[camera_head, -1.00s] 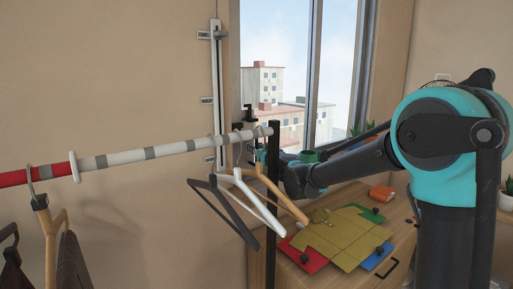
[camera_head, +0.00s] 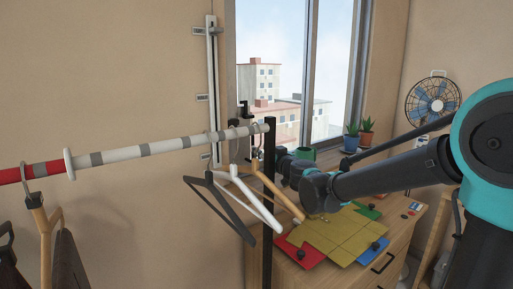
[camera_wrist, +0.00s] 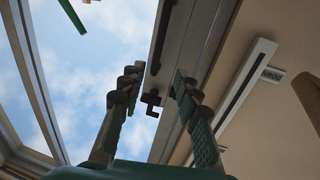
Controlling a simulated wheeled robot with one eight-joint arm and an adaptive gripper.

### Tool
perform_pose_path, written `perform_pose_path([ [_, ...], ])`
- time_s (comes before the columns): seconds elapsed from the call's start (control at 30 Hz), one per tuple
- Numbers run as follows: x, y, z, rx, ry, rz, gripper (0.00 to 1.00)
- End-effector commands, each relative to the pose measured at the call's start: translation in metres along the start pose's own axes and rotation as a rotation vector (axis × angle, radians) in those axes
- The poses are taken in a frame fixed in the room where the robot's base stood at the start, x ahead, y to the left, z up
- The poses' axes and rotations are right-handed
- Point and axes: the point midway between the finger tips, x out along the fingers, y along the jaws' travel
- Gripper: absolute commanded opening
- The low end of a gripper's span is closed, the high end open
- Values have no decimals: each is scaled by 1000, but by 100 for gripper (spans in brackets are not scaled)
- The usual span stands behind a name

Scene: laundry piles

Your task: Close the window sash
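The window sash (camera_head: 308,75) has a dark upright frame and clear glass, with buildings behind it in the head view. A small black hooked handle (camera_head: 246,109) shows at the window's left edge. In the wrist view, a dark hooked piece (camera_wrist: 150,103) stands out from the grey window frame (camera_wrist: 178,65). My gripper (camera_wrist: 157,78) is open, its two fingers apart with that hooked piece between them in the picture. I cannot tell whether either finger touches it.
A clothes rack rail (camera_head: 160,147) with hangers (camera_head: 250,192) and a black post (camera_head: 269,180) stands before the window. My arm reaches over a wooden dresser (camera_head: 330,262) bearing coloured folded pieces (camera_head: 335,238). Potted plants (camera_head: 352,137) and a fan (camera_head: 433,100) are at right.

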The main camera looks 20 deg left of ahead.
Motion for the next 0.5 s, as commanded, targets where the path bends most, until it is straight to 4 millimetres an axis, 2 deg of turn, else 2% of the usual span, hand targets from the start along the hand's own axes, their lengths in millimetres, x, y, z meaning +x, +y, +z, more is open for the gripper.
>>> perform_pose_path([
  [0.2,-22,-1,0,0,0,-1,32],
  [0.5,-27,-1,0,0,0,-1,32],
])
